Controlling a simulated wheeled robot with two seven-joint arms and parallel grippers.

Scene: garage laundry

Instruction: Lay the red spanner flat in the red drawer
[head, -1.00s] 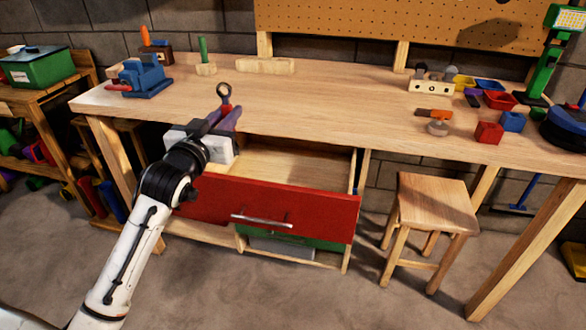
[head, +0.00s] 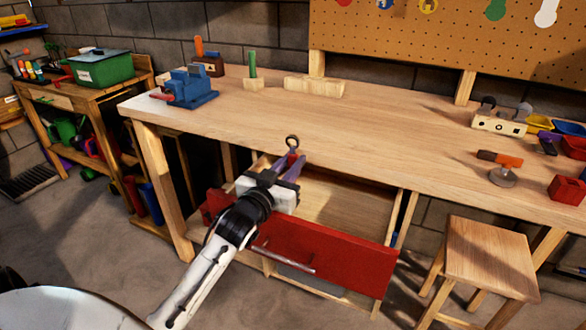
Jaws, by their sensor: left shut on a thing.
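The red drawer (head: 330,252) is pulled open under the workbench, with its pale wooden inside partly in view. My left gripper (head: 290,170) is shut on the red spanner (head: 292,157), over the left back part of the open drawer. The spanner's dark ring end sticks up past the fingers, seen against the bench's front edge. I cannot tell the height of the gripper above the drawer floor. My right gripper is not in view.
The workbench top (head: 390,135) overhangs the back of the drawer. A blue vise (head: 190,88) stands on its left end. A wooden stool (head: 488,255) stands right of the drawer. The bench middle is clear.

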